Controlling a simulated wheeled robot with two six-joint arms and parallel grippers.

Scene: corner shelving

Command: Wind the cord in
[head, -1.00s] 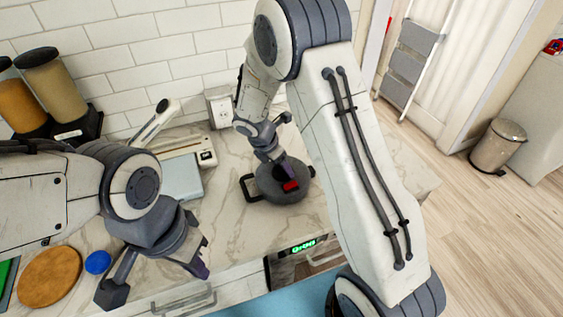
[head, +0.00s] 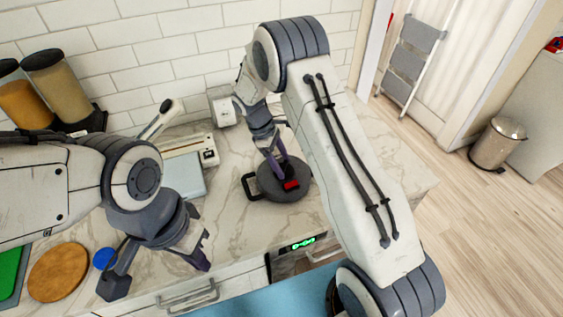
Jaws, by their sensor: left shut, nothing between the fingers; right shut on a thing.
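A round dark grey cord reel (head: 283,187) with a red patch and a black handle (head: 250,186) at its left lies flat on the marble counter. My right gripper (head: 277,170) comes down from above onto the top of the reel. It is shut on a part of the reel; its fingers hide which part. I cannot make out a cord. My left gripper (head: 202,260) is shut and empty, held above the counter's front edge, left of the reel and apart from it.
A white wall outlet (head: 223,107) is behind the reel. A pale scale-like device (head: 186,178), storage jars (head: 57,85), a round wooden board (head: 58,272) and a blue disc (head: 103,258) are at left. The counter (head: 235,225) in front of the reel is clear.

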